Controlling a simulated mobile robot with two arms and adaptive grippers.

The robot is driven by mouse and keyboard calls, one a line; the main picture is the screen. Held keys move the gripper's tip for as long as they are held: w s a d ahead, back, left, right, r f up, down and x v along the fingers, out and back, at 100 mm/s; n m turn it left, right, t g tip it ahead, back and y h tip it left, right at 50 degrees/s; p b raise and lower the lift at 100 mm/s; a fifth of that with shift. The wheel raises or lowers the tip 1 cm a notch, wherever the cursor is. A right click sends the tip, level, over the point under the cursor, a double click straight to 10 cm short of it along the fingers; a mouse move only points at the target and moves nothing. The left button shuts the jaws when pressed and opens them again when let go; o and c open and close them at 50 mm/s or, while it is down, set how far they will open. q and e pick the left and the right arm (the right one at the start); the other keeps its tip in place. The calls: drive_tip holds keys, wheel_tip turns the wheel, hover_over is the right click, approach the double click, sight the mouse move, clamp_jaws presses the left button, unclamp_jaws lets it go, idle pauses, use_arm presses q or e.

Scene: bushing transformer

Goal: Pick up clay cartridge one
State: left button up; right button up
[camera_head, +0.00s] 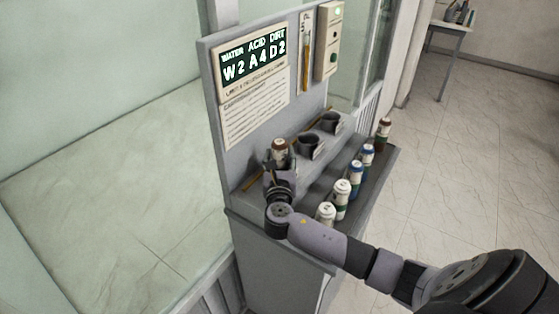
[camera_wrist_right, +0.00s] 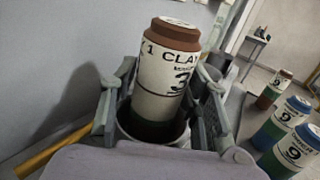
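Clay cartridge one (camera_wrist_right: 167,75) has a brown cap and a white label reading "1 CLAY" and a large 3. It stands upright in the near cup (camera_wrist_right: 183,137), its lower end hidden by the rim. The cartridge also shows in the head view (camera_head: 279,152) on the upper ledge of the panel. My right gripper (camera_wrist_right: 165,85) has its fingers on either side of the cartridge and cup. The fingers look spread, with a small gap on the left; contact on the right side is unclear. My left gripper is not in view.
Two dark cups (camera_head: 309,146) (camera_head: 331,123) stand farther along the ledge. The upright panel (camera_head: 262,125) rises close behind. A yellow-brown rod (camera_wrist_right: 52,150) lies left of the cup.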

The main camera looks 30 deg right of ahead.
clamp_jaws()
idle(0.3)
drive_tip(key=shift+r, duration=0.1)
